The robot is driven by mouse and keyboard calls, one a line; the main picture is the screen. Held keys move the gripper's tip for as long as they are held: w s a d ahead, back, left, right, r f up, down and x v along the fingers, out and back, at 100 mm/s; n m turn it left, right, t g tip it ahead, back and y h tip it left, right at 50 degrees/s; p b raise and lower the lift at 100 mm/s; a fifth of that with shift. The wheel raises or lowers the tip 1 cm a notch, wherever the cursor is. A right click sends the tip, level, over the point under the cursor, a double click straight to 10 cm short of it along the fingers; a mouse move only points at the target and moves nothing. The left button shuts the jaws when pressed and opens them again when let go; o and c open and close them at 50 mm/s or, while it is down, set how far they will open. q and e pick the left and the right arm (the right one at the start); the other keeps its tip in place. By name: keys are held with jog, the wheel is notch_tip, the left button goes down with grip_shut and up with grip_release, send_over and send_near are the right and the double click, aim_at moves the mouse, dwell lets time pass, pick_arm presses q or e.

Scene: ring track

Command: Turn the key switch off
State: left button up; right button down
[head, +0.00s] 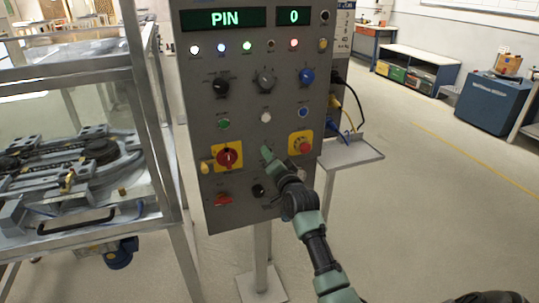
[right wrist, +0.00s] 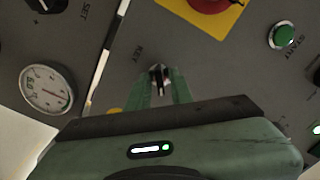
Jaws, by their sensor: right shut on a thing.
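The key switch (right wrist: 158,77) shows in the right wrist view as a small metal key on the grey panel, beside a short printed label. My right gripper (right wrist: 160,84) has its two green fingers on either side of the key and is shut on it. In the head view my right gripper (head: 267,155) reaches up to the panel (head: 240,190) from below right, and its fingers and arm hide the key there. Which way the key is turned is hard to tell. My left gripper is in neither view.
Near the gripper are a red rotary switch (head: 228,156) on a yellow plate, a red button (head: 304,145) on another, a black knob (head: 258,190) and a round gauge (right wrist: 46,89). A metal-framed machine (head: 85,170) stands left. A small shelf (head: 352,150) juts out right.

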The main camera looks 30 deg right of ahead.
jog(key=n+p, duration=0.3)
jog(key=n, duration=0.7)
jog(key=shift+f+p, duration=0.1)
jog(key=shift+p, duration=0.2)
jog(key=shift+n, duration=0.3)
jog(key=c, duration=1.5)
grip_release()
jog(key=shift+c, duration=0.2)
jog(key=v, duration=0.8)
jog(key=shift+b, duration=0.35)
jog(key=shift+w, duration=0.1)
